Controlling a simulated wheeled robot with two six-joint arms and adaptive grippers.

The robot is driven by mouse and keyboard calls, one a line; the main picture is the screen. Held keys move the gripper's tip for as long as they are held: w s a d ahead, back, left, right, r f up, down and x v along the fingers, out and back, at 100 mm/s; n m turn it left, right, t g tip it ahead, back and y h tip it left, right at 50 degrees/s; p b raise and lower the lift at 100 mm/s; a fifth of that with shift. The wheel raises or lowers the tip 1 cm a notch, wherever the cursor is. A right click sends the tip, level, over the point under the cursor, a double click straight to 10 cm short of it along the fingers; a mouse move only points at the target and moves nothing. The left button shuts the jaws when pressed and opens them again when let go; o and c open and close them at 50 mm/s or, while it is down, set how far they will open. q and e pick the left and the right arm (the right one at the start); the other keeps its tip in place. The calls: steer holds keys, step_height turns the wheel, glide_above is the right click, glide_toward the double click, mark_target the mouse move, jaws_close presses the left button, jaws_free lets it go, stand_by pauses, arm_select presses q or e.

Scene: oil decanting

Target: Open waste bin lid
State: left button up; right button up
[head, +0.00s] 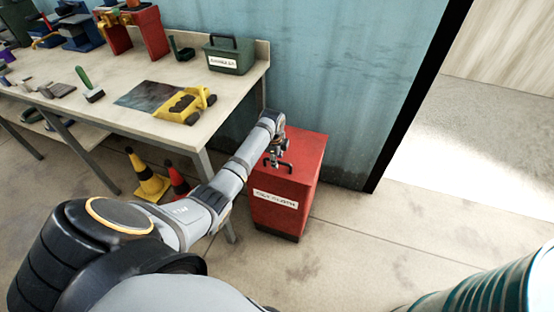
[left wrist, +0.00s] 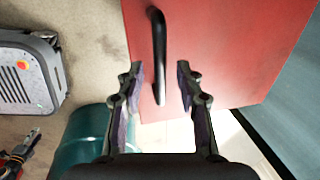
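The red waste bin (head: 292,198) with a white label stands on the floor beside the workbench, and its lid looks closed. A black bar handle (head: 285,163) sits on the lid. In the left wrist view the red lid (left wrist: 225,50) fills the upper middle, with the handle (left wrist: 158,45) running down it. My left gripper (head: 277,152) is over the bin top at the handle. In the left wrist view its fingers (left wrist: 161,80) are apart, either side of the handle's lower end, with gaps on both sides. I cannot make out my right gripper.
A blue wall (head: 340,80) is behind the bin. A teal drum (head: 480,292) is at lower right. Floor right of the bin is clear.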

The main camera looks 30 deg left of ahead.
arm_select(q)
steer(key=shift+c, duration=0.4)
jaws_close()
